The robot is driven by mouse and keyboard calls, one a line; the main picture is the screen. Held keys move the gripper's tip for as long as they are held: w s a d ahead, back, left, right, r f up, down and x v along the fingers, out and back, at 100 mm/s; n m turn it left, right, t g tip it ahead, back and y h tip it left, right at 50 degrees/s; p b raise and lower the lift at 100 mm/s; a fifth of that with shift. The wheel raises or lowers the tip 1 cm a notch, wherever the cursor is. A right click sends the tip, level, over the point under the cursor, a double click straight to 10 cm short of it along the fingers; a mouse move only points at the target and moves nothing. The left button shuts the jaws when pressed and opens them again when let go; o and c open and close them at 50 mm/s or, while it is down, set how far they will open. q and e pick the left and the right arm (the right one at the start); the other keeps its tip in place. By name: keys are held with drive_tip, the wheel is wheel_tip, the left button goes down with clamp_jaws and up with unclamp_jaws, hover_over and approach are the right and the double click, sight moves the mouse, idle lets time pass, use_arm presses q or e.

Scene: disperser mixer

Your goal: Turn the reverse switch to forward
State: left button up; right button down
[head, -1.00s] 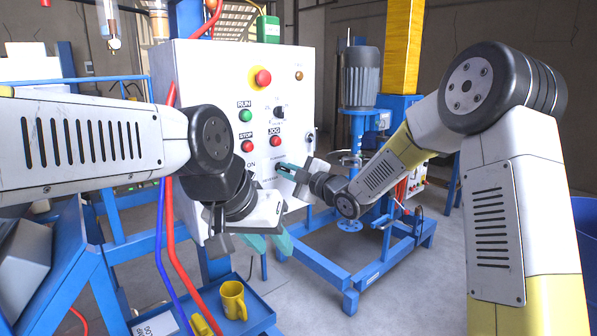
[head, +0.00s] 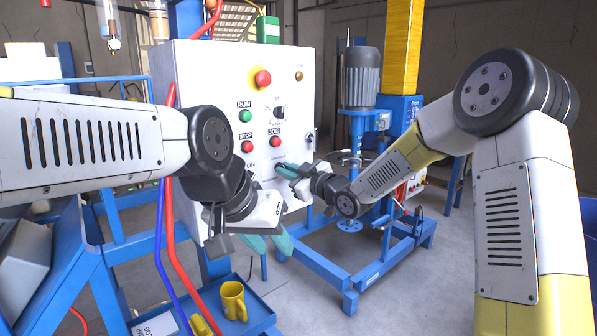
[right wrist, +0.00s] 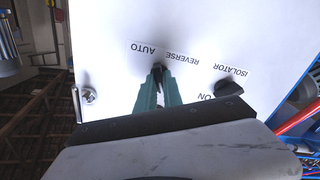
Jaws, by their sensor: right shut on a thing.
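The reverse switch (right wrist: 158,68) is a small dark knob on the white control panel, beside the REVERSE label in the right wrist view. My right gripper (right wrist: 159,80) is shut on it, with a teal finger on each side. Which way the knob points is hard to tell, as the fingers cover much of it. In the head view my right gripper (head: 287,170) reaches the panel's lower right, and the switch is hidden there. My left gripper (head: 270,243) hangs below and in front of the panel, its teal fingers apart and empty.
The control panel (head: 210,75) carries several buttons, including a red emergency stop (head: 263,77). A black isolator knob (right wrist: 229,88) is close to the right gripper. A yellow mug (head: 232,301) stands on a blue tray (head: 259,311) below. The mixer (head: 361,80) stands behind at right.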

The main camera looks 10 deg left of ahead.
drive_tip(key=m, duration=0.4)
drive_tip(key=shift+m, duration=0.4)
idle(0.4)
drive_tip(key=c, duration=1.5)
unclamp_jaws()
drive_tip(key=v, duration=0.7)
drive_tip(key=shift+s+d, duration=0.2)
drive_tip(key=shift+d, duration=0.15)
drive_tip(key=shift+d, duration=0.1)
